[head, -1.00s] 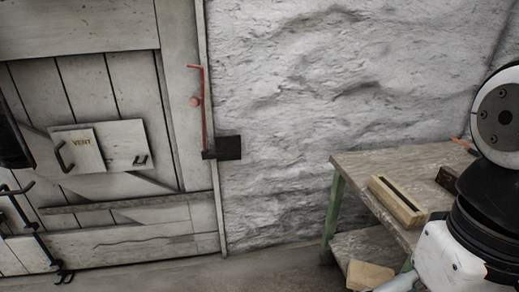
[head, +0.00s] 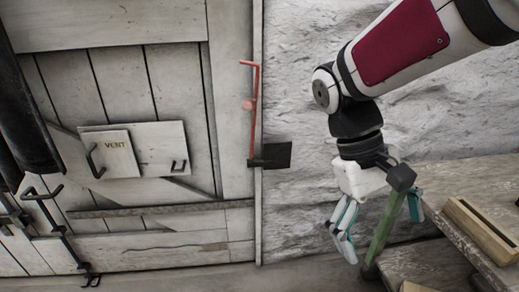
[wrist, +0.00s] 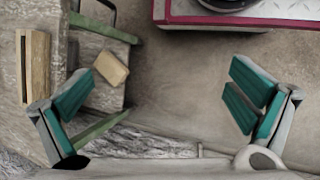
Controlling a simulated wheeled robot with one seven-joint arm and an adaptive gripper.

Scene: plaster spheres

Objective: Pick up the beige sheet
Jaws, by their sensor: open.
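A flat beige piece (wrist: 112,68) lies on the lower shelf of the workbench in the wrist view; it may be the beige sheet. In the head view only its edge (head: 411,287) shows at the bottom of the picture. My gripper (head: 382,234) hangs beside the bench, with its fingers pointing down, spread and empty.
The workbench (head: 465,178) has green legs and carries a long wooden block (head: 480,230), also in the wrist view (wrist: 36,66). A plank door (head: 130,240) with a VENT plate (head: 117,154) and red handle (head: 254,110) stands left. Floor between my fingers is clear.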

